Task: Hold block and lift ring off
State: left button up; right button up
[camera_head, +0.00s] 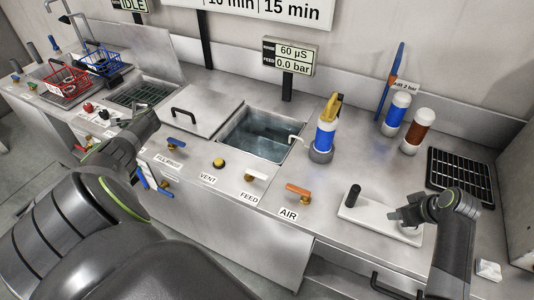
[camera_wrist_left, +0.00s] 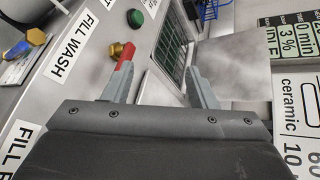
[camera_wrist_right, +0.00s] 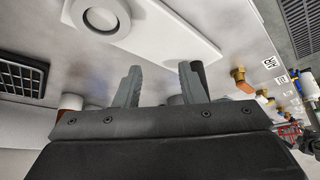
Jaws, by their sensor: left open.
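A flat white block (camera_head: 362,222) lies on the counter at the right in the head view, with a black upright post (camera_head: 353,195) at its left end. In the right wrist view the white block (camera_wrist_right: 165,28) carries a pale round ring-like piece (camera_wrist_right: 100,18); whether it is loose cannot be told. My right gripper (camera_head: 398,214) is above the block's right part, open and empty, hiding some of it. My left gripper (camera_head: 112,114) is open and empty over the left counter, far from the block, near a red-handled valve (camera_wrist_left: 123,58).
A blue-and-white cylinder (camera_head: 325,138) stands by the open water basin (camera_head: 262,135). Blue and brown bottles (camera_head: 416,133) stand behind the block, and a black rack (camera_head: 460,175) is to its right. Valve handles line the front edge. Wire baskets (camera_head: 68,80) sit far left.

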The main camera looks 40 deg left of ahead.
pick_arm(q)
jog(key=w+d+r+m, duration=0.2)
jog(key=w+d+r, duration=0.1)
jog(key=w, duration=0.3)
jog(key=w+d+r+m, duration=0.1)
jog(key=w+d+r, duration=0.2)
jog(key=w, duration=0.3)
jog(key=w+d+f+m+h, duration=0.1)
jog(key=w+d+f+m, duration=0.2)
jog(key=d, duration=0.6)
jog(key=w+d+f+m+h, duration=0.1)
jog(key=w+d+f, duration=0.2)
jog(key=w+d, duration=0.4)
jog(key=m+h, duration=0.7)
jog(key=m, duration=0.4)
send_near(352, 194)
jog(key=x, duration=0.4)
jog(key=w+x, duration=0.1)
jog(key=x, duration=0.7)
jog(key=shift+w+d+f, duration=0.1)
jog(key=shift+w+f, duration=0.15)
grip_shut()
